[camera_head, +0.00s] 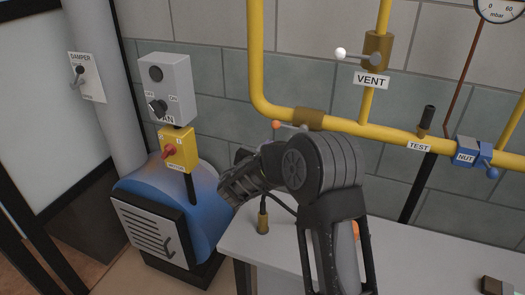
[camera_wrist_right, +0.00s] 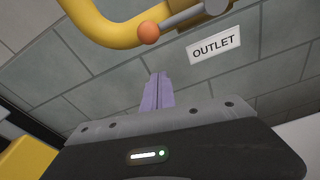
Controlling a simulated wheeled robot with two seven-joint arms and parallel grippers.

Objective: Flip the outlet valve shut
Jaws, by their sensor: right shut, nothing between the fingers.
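The outlet valve has a brass body (camera_head: 308,118) on the yellow pipe and a lever ending in an orange ball (camera_head: 276,124). In the right wrist view the orange ball (camera_wrist_right: 149,33) and grey lever (camera_wrist_right: 180,19) show near the top, left of the OUTLET label (camera_wrist_right: 214,44). The lever points left, roughly along the pipe. My right gripper (camera_head: 240,182) is in front of and below the valve; its fingers (camera_wrist_right: 155,92) are shut and empty, apart from the ball. In the head view my arm hides the OUTLET label. My left gripper is not in view.
A grey fan switch box (camera_head: 165,85), yellow motor switch (camera_head: 179,150) and blue blower (camera_head: 165,210) stand left. A pale bench (camera_head: 430,240) lies below.

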